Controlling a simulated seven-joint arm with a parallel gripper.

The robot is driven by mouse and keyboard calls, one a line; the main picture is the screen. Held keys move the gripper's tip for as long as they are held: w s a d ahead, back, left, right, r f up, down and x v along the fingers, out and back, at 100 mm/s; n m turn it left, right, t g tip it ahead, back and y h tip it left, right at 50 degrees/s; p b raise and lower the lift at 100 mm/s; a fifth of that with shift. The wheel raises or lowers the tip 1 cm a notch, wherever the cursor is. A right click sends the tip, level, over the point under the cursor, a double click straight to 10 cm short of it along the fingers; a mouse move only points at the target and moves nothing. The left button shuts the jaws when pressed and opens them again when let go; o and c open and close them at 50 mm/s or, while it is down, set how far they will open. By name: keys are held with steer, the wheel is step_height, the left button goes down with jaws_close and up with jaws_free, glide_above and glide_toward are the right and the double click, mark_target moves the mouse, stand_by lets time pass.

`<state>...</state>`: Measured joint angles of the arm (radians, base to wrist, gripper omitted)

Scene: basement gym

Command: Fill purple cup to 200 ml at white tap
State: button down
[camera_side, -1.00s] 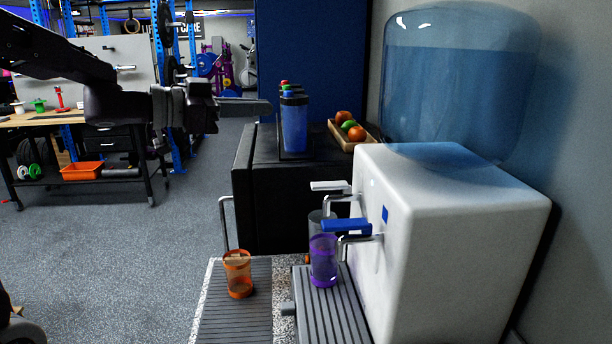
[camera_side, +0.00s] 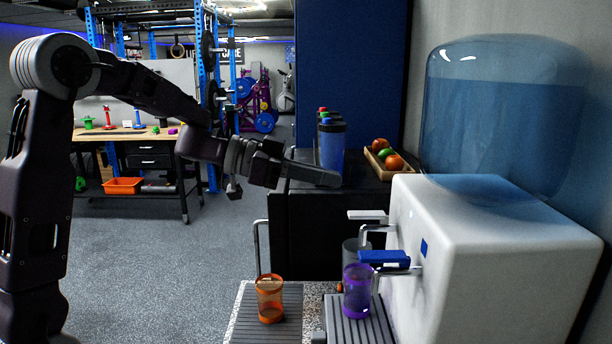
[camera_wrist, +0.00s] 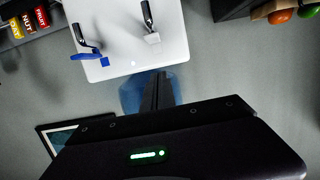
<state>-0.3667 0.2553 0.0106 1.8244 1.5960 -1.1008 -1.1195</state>
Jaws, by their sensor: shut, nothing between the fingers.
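The purple cup (camera_side: 357,291) stands upright on the grilled drip tray (camera_side: 340,328) in the side view, close by the blue-levered tap (camera_side: 383,257). Its fill level cannot be read. The white tap (camera_side: 368,215) is farther back on the white dispenser (camera_side: 510,235); a grey see-through cup (camera_side: 350,250) stands below it, partly hidden by the purple cup. My gripper (camera_side: 335,181) is shut and empty, above and left of the white tap in the picture. The wrist view shows the shut fingers (camera_wrist: 160,90), the white lever (camera_wrist: 153,38) and blue lever (camera_wrist: 85,55), but no cup.
An orange cup (camera_side: 269,299) stands on the left tray. The blue water bottle (camera_side: 500,125) tops the dispenser. Snack packs (camera_wrist: 15,27) show in the wrist view.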

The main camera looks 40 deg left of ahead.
mark_target(367, 215)
steer(key=shift+w+d+f, duration=0.4)
steer(key=shift+f, duration=0.4)
steer(key=shift+w+d+f, duration=0.4)
steer(key=shift+f, duration=0.45)
steer(key=shift+w+d+f, duration=0.4)
steer(key=shift+f, duration=0.4)
steer(key=shift+f, duration=0.15)
